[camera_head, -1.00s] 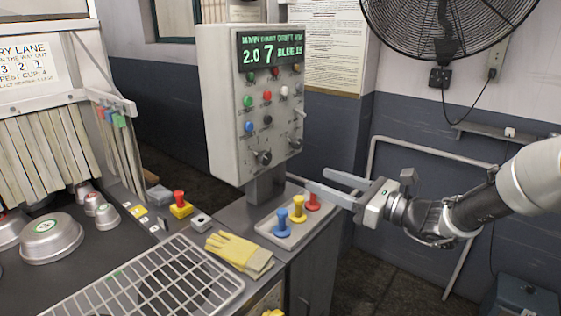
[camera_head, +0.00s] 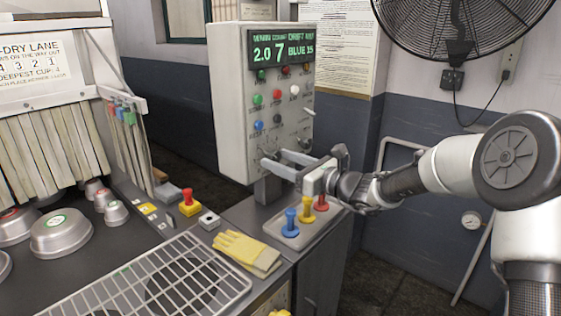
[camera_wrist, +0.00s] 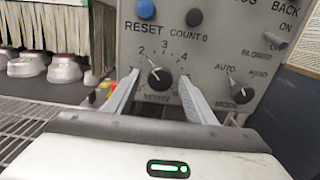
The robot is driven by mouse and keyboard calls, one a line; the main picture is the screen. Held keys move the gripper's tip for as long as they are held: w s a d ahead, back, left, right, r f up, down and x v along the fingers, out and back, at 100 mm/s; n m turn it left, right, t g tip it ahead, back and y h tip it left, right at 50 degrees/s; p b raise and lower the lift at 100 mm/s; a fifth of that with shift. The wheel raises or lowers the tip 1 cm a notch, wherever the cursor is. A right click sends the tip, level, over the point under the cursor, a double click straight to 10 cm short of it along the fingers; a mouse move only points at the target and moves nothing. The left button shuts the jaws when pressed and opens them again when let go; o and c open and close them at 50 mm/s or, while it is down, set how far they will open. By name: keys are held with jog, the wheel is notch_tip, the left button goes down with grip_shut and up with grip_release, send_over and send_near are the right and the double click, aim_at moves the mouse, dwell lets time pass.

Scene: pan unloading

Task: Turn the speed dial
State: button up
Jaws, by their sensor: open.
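A round black dial (camera_wrist: 159,79) on the grey control panel has a scale with 2, 3 and 4 readable. Its pointer looks aimed up and left, near 2; the label below it is blurred. My gripper (camera_wrist: 158,92) is open, with one finger on each side of the dial in the wrist view. Contact with the dial cannot be told. In the head view my gripper (camera_head: 270,163) reaches the lower left of the panel from the right, and its fingers partly cover that dial.
A second dial (camera_wrist: 241,91), marked AUTO and HAND, is to the right. A blue button (camera_wrist: 146,9) sits above. Below my gripper, a tray (camera_head: 290,238) holds blue, yellow and red pegs. Yellow gloves (camera_head: 246,252) and a wire rack (camera_head: 160,285) lie in front.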

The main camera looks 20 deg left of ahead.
jog(key=shift+w+a, duration=0.1)
jog(key=shift+a, duration=0.1)
jog(key=shift+c, duration=0.3)
jog(key=c, duration=1)
jog(key=shift+o, duration=0.2)
jog(key=n+b, duration=0.1)
jog(key=b, duration=0.1)
jog(key=n+b, duration=0.1)
jog(key=b, duration=0.1)
jog(key=n+b, duration=0.1)
jog(key=b, duration=0.1)
jog(key=shift+f+n, duration=0.25)
jog(key=shift+n, duration=0.15)
jog(key=shift+r, duration=0.25)
